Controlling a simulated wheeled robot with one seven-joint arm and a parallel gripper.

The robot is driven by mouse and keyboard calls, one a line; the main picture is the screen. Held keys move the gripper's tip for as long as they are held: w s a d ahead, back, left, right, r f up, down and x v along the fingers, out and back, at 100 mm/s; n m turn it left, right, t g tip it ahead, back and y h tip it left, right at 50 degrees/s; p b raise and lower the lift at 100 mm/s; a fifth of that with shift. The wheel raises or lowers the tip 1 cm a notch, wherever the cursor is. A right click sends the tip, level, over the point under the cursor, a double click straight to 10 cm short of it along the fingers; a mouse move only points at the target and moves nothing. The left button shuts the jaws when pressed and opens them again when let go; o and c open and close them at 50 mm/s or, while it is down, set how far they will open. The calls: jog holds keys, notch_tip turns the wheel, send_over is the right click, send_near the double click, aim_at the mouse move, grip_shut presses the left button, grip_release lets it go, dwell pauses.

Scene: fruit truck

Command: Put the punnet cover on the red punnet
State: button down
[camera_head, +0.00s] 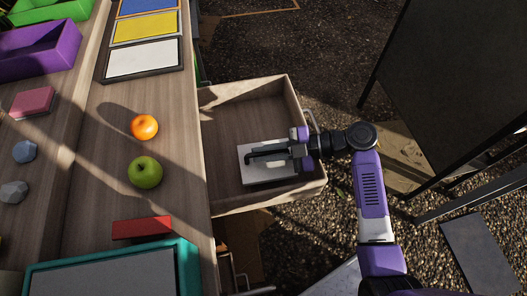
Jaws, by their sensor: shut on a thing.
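The punnet cover appears to be the flat whitish-grey piece (256,173) inside the open drawer, partly hidden by my gripper. My gripper (258,156) reaches into the drawer from the right and is shut on this piece. The piece looks low in the drawer; I cannot tell whether it touches the bottom. No open red punnet is clearly seen. A red box-like thing (142,228) lies on the counter, and I cannot tell whether it is the punnet.
The wooden drawer (222,101) juts out right of the counter. An orange (144,127) and a green apple (145,172) sit on the counter. Purple (40,50) and green (48,11) punnets stand upper left. A teal-framed board (110,270) is at the front. A dark panel (450,80) stands right.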

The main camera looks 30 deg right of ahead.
jog(key=c, duration=0.6)
grip_release()
jog(key=shift+f, duration=0.1)
